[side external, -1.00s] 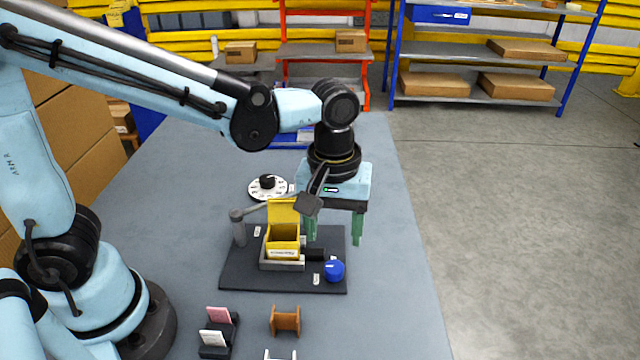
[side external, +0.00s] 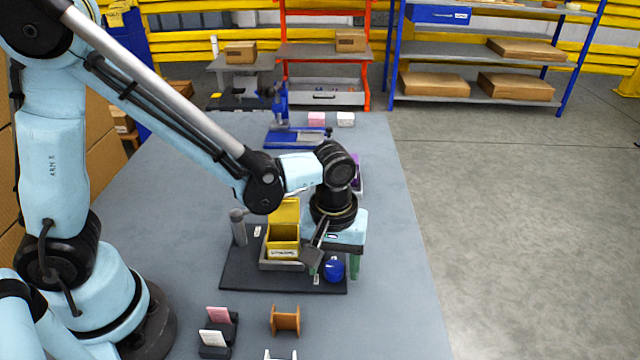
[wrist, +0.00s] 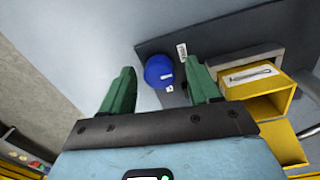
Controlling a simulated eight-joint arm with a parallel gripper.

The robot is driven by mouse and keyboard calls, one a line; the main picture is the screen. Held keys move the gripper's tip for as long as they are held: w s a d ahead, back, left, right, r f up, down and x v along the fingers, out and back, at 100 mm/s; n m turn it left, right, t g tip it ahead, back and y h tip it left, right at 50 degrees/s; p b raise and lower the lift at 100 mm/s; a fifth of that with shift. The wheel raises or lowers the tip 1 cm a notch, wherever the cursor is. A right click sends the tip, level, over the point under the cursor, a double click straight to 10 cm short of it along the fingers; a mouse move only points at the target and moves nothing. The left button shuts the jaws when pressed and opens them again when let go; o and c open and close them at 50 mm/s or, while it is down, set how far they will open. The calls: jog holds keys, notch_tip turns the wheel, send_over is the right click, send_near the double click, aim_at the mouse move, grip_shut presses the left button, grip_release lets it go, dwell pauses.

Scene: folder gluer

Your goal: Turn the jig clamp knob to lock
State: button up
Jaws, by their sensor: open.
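The blue clamp knob (side external: 334,269) sits at the front right corner of the dark jig plate (side external: 240,278). My gripper (side external: 341,268) is open and empty, low over the right side of the plate. In the wrist view the fingers (wrist: 160,84) are wide apart and I see no grip on the knob. A yellow box (side external: 283,240) with a raised lid sits in the grey holder of the jig. Small white labels lie beside the knob.
A grey post (side external: 238,228) stands at the plate's left. A brown spool-like stand (side external: 285,320) and a dark holder with cards (side external: 218,330) are in front. A blue fixture (side external: 290,137) is behind. Table right of the plate is clear.

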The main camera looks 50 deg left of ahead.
jog(key=shift+c, duration=0.3)
jog(key=c, duration=1)
jog(key=shift+m, duration=0.3)
jog(key=m, duration=0.4)
jog(key=shift+w, duration=0.1)
jog(key=m, duration=0.4)
jog(key=shift+m, duration=0.4)
jog(key=m, duration=0.4)
jog(key=shift+m, duration=2.2)
